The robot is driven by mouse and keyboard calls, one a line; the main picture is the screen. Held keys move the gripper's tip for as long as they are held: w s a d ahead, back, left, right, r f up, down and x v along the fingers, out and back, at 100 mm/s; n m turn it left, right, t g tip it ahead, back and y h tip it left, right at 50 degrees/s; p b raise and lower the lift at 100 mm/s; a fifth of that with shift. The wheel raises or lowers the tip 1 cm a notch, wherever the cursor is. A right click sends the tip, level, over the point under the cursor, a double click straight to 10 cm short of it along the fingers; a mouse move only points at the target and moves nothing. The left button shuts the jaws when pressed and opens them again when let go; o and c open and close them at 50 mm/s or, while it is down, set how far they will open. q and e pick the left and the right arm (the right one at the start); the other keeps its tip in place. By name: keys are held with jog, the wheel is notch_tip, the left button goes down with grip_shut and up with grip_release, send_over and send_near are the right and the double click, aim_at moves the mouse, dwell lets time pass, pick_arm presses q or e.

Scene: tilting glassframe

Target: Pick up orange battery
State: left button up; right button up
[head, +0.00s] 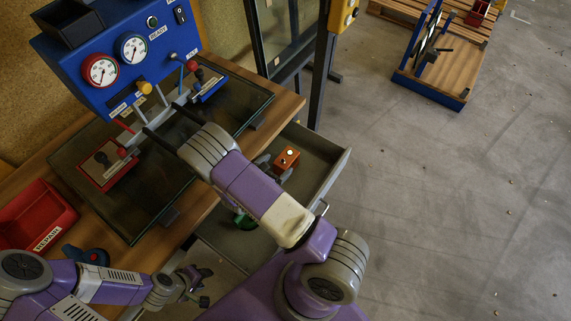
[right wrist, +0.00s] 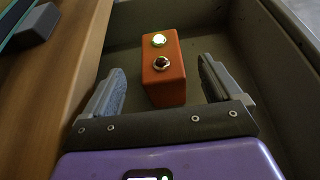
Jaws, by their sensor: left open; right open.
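The orange battery (head: 287,158) is a small box in the open grey drawer, with a bright round terminal and a darker metal one on top. In the right wrist view the battery (right wrist: 165,80) stands upright between my open right fingers (right wrist: 160,68), with a gap on each side; I see no contact. In the head view the right gripper (head: 274,167) shows only partly, its fingers beside the battery, the rest hidden under my own arm. My left gripper (head: 204,286) is open and empty near the bottom, left of the drawer.
The drawer (head: 335,172) has raised walls around the battery. A green object (head: 243,220) lies nearer in it, partly hidden. The wooden bench (head: 285,104) carries a glass frame, a blue gauge panel (head: 115,55) and a red REPAIR bin (head: 35,215).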

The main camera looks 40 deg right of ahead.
aim_at(286, 158)
jog(key=x, duration=0.4)
jog(key=shift+d+f+b, duration=0.2)
jog(key=shift+d+b, duration=0.1)
jog(key=shift+b, duration=0.05)
jog(key=shift+w+r, duration=0.1)
grip_shut()
